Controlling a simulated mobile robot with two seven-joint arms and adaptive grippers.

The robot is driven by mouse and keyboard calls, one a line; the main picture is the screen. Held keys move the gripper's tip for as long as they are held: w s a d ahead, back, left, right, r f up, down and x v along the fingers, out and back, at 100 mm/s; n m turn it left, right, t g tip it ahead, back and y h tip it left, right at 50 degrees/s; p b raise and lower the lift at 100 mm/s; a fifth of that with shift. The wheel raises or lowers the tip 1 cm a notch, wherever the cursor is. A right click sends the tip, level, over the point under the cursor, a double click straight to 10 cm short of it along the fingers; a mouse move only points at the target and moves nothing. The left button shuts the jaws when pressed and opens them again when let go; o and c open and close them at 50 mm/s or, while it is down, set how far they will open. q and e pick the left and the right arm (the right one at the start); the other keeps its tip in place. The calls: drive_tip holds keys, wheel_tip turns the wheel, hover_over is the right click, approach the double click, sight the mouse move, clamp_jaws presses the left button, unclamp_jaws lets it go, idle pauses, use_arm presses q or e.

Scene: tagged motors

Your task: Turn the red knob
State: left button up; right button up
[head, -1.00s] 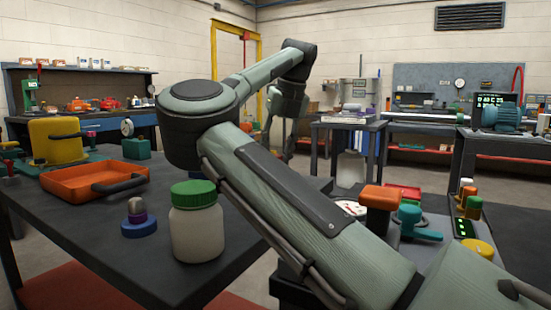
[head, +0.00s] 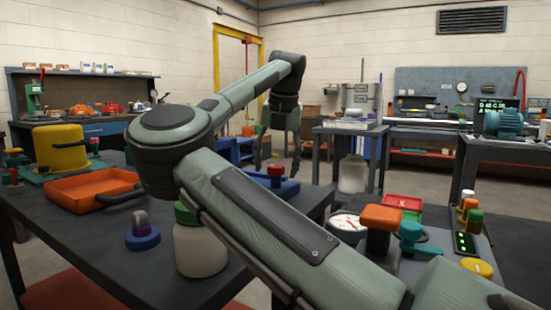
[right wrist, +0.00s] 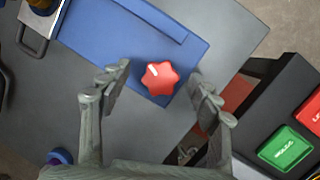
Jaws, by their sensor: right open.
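The red knob (head: 276,169) stands on a blue base plate (head: 289,189) at the far right part of the dark table, partly hidden by my right arm. In the right wrist view the knob (right wrist: 160,78) is a lobed red shape with a white mark, on the blue plate (right wrist: 130,40). My right gripper (head: 281,158) points down over the knob in the head view. In the right wrist view the right gripper (right wrist: 160,73) is open, with one finger on each side of the knob and gaps showing between. My left gripper is not in view.
An orange tray (head: 92,190), a green-lidded jar (head: 200,250) and a blue-based part (head: 142,238) stand on the table. A panel with an orange knob (head: 380,218) and a teal handle (head: 411,232) is at the right. My right arm crosses the table.

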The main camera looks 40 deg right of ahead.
drive_tip(key=m+p, duration=0.1)
drive_tip(key=m, duration=0.1)
drive_tip(key=m+g+h+p, duration=0.1)
drive_tip(key=m+p, duration=0.1)
drive_tip(key=m, duration=0.1)
drive_tip(key=m+p, duration=0.2)
drive_tip(key=shift+a+r+m+g+h, duration=0.15)
drive_tip(key=shift+r+m+g+h, duration=0.15)
drive_tip(key=shift+w+f+m+p, duration=0.15)
drive_tip(key=shift+m+p, duration=0.1)
drive_tip(key=shift+m, duration=0.3)
drive_tip(key=shift+s+f+m+p, duration=0.1)
drive_tip(key=shift+m+p, duration=0.15)
drive_tip(key=shift+m, duration=0.3)
drive_tip(key=c, duration=1)
drive_tip(key=n+b, duration=0.2)
drive_tip(key=shift+f+n, duration=0.3)
drive_tip(key=shift+c, duration=0.2)
drive_tip(key=o, duration=0.5)
drive_tip(key=shift+r+n+b, duration=0.15)
drive_tip(key=shift+n+b, duration=0.15)
drive_tip(key=shift+n, duration=0.1)
drive_tip(key=shift+o, duration=1.2)
drive_tip(key=shift+r, duration=0.1)
drive_tip(key=o, duration=0.3)
